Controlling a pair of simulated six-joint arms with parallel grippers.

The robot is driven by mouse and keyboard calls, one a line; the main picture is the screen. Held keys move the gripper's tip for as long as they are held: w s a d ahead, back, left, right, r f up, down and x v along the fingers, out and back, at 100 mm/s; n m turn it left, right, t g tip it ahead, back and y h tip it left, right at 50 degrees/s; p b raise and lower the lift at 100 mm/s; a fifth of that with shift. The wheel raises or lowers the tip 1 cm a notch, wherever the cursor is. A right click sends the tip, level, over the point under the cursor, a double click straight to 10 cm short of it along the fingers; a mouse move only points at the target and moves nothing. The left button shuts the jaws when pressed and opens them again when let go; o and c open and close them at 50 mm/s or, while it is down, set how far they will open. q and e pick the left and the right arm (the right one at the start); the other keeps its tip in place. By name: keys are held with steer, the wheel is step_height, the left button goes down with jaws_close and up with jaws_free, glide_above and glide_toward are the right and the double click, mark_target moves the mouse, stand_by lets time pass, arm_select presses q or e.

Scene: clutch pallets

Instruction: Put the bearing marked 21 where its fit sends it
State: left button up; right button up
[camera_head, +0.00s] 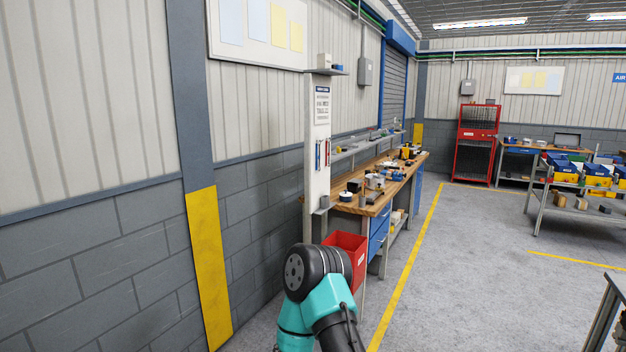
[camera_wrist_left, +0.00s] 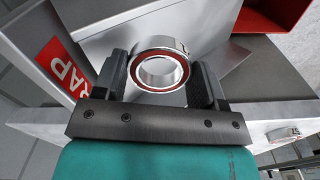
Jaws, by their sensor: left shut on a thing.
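In the left wrist view, my left gripper (camera_wrist_left: 161,76) is shut on a silver bearing (camera_wrist_left: 160,44) with a red ring around its bore. The bearing sits between the two dark fingers, its open bore facing the camera. A small mark on its rim is too small to read. A red label (camera_wrist_left: 62,66) with the letters "RAP" is on a grey surface beyond the left finger. A red container (camera_wrist_left: 272,18) shows at the upper right, apart from the bearing. The head view does not show either gripper.
In the head view, a red bin (camera_head: 346,243) stands by a white post (camera_head: 318,150) with a printed sheet. A wooden workbench (camera_head: 378,196) with several parts is behind it. Blue and yellow bins (camera_head: 597,182) stand on a right-hand rack. The middle floor is clear.

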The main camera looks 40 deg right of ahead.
arm_select(q)
steer(key=o, duration=1.2)
step_height(320, 180, up, 17)
steer(key=shift+r, duration=0.2)
stand_by(0.5)
